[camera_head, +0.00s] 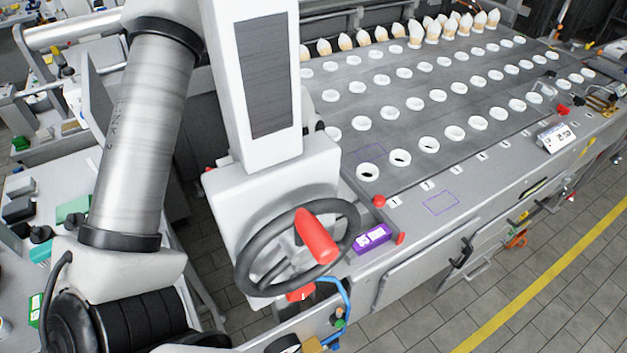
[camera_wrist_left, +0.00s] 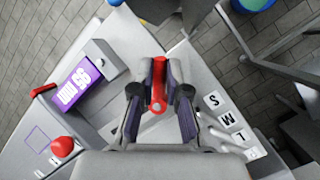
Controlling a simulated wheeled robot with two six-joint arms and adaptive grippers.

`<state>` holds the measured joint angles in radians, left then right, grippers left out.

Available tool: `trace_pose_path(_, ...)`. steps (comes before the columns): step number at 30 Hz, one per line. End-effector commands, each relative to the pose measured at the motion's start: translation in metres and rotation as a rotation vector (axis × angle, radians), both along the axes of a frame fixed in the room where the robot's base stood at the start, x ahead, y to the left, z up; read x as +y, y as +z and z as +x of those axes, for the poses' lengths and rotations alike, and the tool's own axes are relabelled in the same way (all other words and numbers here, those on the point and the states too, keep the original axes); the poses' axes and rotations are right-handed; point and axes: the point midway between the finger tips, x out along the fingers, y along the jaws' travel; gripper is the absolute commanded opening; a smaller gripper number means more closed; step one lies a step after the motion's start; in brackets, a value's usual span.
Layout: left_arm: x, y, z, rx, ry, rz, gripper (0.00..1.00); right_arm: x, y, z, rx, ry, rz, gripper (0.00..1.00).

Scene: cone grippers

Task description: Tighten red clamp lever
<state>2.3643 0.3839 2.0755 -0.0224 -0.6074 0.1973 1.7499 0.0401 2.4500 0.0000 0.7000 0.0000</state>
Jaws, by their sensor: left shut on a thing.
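The red clamp lever (camera_wrist_left: 158,104) stands upright in the middle of the left wrist view, its round end towards the camera. My left gripper (camera_wrist_left: 159,76) is shut on it, one finger on each side. In the head view a small red part (camera_head: 300,293) shows low under the black handwheel (camera_head: 244,262); it may be the same lever, mostly hidden by the wheel. My left arm comes down at the left of the head view, and I cannot make out its fingers there. My right gripper is in neither view.
A purple-labelled box (camera_head: 372,238) sits on the machine edge, also in the left wrist view (camera_wrist_left: 76,85). A red knob (camera_head: 379,200) stands beside it. A blue cable (camera_head: 346,293) hangs below. The grey plate (camera_head: 400,75) has rows of white rings.

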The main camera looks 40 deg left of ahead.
Motion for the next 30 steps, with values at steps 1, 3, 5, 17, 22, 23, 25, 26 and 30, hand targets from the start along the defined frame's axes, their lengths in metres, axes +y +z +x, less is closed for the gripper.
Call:
trace_pose_path(1,0.000,-0.001,0.000,-0.002,-0.001,0.001,0.00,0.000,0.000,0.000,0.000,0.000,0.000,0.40)
trace_pose_path(3,0.000,-0.001,0.001,-0.002,0.000,0.001,0.00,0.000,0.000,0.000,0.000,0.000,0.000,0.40)
trace_pose_path(5,0.000,-0.001,0.001,-0.002,0.000,0.001,0.00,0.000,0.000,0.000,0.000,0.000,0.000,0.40)
trace_pose_path(17,0.000,0.000,0.000,-0.001,0.001,0.001,0.39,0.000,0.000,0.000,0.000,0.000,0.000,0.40)
trace_pose_path(22,0.003,0.008,0.003,-0.003,0.000,-0.001,0.39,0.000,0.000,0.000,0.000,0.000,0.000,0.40)
trace_pose_path(23,0.004,0.012,0.005,-0.004,0.001,-0.002,0.39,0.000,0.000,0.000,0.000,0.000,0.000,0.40)
trace_pose_path(25,0.009,0.025,0.009,-0.007,0.002,-0.001,0.39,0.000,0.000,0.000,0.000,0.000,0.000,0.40)
trace_pose_path(26,0.011,0.032,0.011,-0.008,0.002,-0.002,0.39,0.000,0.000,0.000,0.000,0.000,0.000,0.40)
trace_pose_path(30,0.023,0.065,0.022,-0.008,0.003,-0.001,0.39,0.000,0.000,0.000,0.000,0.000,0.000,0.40)
